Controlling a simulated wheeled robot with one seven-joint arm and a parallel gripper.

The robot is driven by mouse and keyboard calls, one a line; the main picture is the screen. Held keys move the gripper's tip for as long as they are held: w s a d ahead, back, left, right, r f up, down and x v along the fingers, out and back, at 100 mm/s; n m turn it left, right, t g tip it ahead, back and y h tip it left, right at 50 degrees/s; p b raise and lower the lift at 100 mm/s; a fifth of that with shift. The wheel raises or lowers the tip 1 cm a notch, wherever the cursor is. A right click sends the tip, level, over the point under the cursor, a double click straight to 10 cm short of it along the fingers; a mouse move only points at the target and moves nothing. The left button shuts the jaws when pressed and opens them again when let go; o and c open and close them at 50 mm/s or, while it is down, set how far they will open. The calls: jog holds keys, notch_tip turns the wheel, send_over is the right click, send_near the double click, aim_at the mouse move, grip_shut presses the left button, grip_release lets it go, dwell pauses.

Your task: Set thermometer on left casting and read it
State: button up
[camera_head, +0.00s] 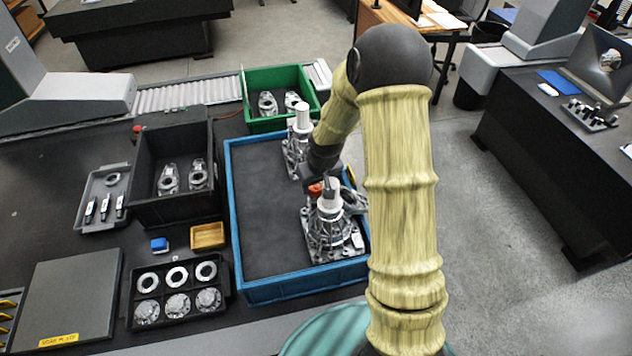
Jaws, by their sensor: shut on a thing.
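Two grey metal castings with pale cylindrical tops stand in the blue-rimmed tray (236,215). One casting (294,150) is at the back, and the other casting (330,230) is nearer, at the front right. My gripper (326,186) points down at the top of the nearer casting. It is shut on a small orange-red thing (315,189), which looks like the thermometer. My wrist and fingers hide part of it. I cannot tell whether it touches the casting, and no reading is legible.
A green bin (248,98) and a black bin (143,165), each with metal parts, stand behind and left of the tray. A small yellow tray (207,235), a blue block (159,245) and a black parts tray (224,284) lie to the left. The tray's left half is bare.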

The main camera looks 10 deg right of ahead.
jog(key=shift+f, duration=0.15)
jog(key=o, duration=1)
jog(key=shift+r, duration=0.55)
jog(key=b+v, duration=0.1)
jog(key=v, duration=1)
jog(key=shift+s+r, duration=0.15)
